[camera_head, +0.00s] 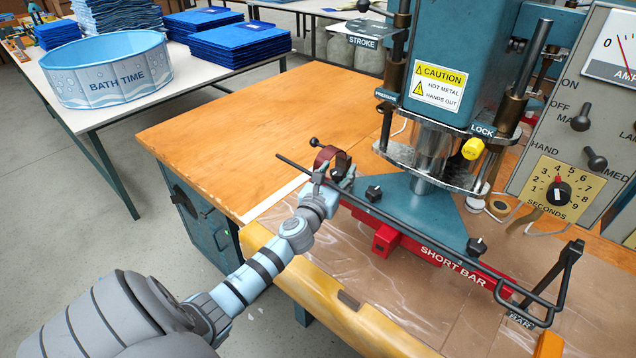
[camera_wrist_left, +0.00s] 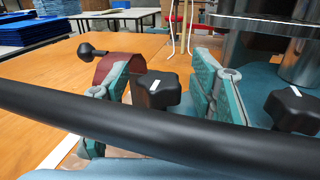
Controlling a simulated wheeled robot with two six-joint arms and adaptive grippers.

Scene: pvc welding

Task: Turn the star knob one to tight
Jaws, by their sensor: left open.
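My left gripper (camera_head: 334,168) is open at the far left end of the press's front bar. In the left wrist view its two teal-and-grey fingers (camera_wrist_left: 158,88) stand on either side of a black star knob (camera_wrist_left: 156,90) with a white mark on top. Gaps show beside the knob, and whether a finger touches it cannot be told. A second star knob (camera_wrist_left: 291,110) is to the right; it also shows in the head view (camera_head: 373,193). A third star knob (camera_head: 476,246) is further right. Which is labelled one cannot be read. My right gripper is not in view.
A long black rod (camera_head: 420,233) runs in front of the knobs and crosses the wrist view. A red "SHORT BAR" (camera_head: 450,262) lies below it. A brown-red strap (camera_wrist_left: 112,66) and ball-ended lever (camera_wrist_left: 90,49) are just left. The wooden bench (camera_head: 225,130) is clear at left.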

